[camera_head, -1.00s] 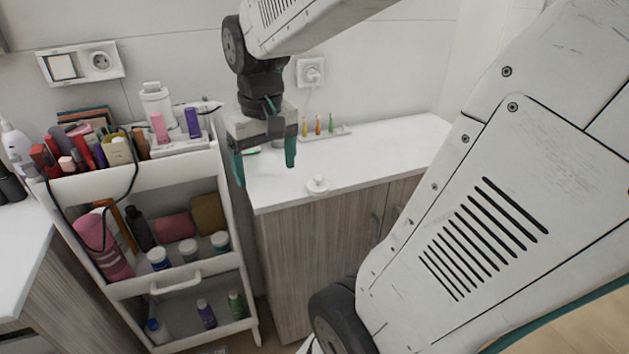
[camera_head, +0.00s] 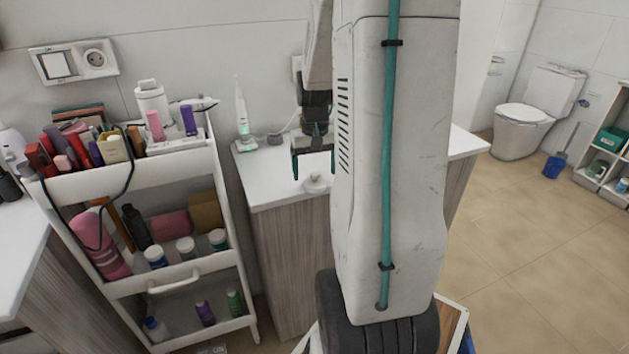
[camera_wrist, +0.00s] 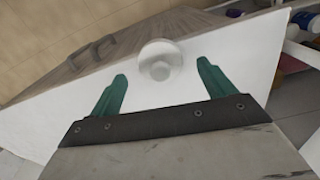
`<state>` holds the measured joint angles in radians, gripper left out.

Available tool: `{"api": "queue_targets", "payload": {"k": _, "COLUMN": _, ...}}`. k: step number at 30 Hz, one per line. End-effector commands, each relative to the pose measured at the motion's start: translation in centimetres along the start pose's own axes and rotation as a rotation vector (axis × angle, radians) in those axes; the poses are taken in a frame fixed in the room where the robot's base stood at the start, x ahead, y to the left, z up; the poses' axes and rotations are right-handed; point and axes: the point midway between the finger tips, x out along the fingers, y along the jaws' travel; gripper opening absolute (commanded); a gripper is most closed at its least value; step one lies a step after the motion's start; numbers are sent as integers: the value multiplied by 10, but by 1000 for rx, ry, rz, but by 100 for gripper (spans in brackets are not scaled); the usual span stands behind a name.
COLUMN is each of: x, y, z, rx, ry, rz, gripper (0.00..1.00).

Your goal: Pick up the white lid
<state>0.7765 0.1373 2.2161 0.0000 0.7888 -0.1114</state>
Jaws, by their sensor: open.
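The white lid (camera_head: 316,184) lies on the white counter near its front edge. In the wrist view the round white lid (camera_wrist: 160,60) with a raised knob sits just beyond the fingertips, about midway between them. My gripper (camera_wrist: 160,78) is open and empty, with its two green fingers apart. In the head view my gripper (camera_head: 313,166) hangs over the counter just above the lid. My arm hides part of the counter to the right of the lid.
A white cart (camera_head: 240,262) with bottles and cosmetics stands left of the counter (camera_head: 262,178). An electric toothbrush (camera_head: 242,112) stands at the counter's back left. A toilet (camera_head: 530,115) is at the far right, with clear floor before it.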

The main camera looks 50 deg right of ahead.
Motion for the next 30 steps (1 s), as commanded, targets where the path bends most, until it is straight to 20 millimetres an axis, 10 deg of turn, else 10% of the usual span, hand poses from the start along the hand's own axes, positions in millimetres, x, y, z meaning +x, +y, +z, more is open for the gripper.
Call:
{"api": "queue_targets", "payload": {"k": 12, "x": 22, "y": 0, "z": 0, "rx": 0, "ry": 1, "rz": 0, "gripper": 82}}
{"api": "queue_targets", "payload": {"k": 18, "x": 22, "y": 0, "z": 0, "rx": 0, "ry": 1, "rz": 0, "gripper": 36}}
{"api": "queue_targets", "payload": {"k": 30, "x": 16, "y": 0, "z": 0, "rx": 0, "ry": 3, "rz": 0, "gripper": 36}}
